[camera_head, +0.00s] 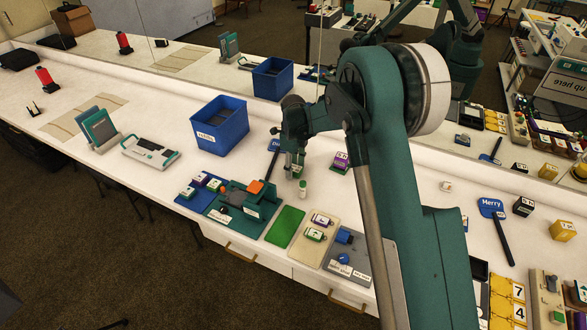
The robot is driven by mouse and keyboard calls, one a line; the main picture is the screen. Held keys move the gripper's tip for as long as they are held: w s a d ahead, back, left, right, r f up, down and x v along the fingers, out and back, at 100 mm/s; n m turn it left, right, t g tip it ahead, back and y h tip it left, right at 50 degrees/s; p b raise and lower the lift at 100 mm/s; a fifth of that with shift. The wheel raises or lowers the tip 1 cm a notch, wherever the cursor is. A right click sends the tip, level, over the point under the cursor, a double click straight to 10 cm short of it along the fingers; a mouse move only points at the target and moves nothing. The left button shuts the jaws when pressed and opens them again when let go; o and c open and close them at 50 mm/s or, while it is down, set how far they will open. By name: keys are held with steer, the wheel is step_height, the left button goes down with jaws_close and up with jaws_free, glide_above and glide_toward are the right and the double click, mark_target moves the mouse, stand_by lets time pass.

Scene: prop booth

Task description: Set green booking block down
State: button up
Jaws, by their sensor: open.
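My gripper (293,166) points down over the white counter at the middle of the picture, behind the green pad (285,227). Its fingers are open but small and partly hidden by the arm. A small green block (299,170) shows right at the fingertips; it is probably the booking block, and I cannot tell whether the fingers touch it. A small white and green bottle (303,189) stands just in front of it. Another green-edged block (316,235) lies on the beige tray (331,238). The green pad is bare.
A blue tray (187,204) with small blocks and a teal stand (233,206) lie left of the pad. A grey board (352,265) is to the right. A purple block (341,161) stands behind. A blue bin (220,127) is at the back left, before a mirror-like panel.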

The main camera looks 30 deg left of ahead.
mark_target(294, 168)
steer(key=shift+r, duration=0.2)
step_height(294, 168, up, 12)
steer(key=p, duration=0.1)
stand_by(0.4)
stand_by(0.5)
stand_by(0.4)
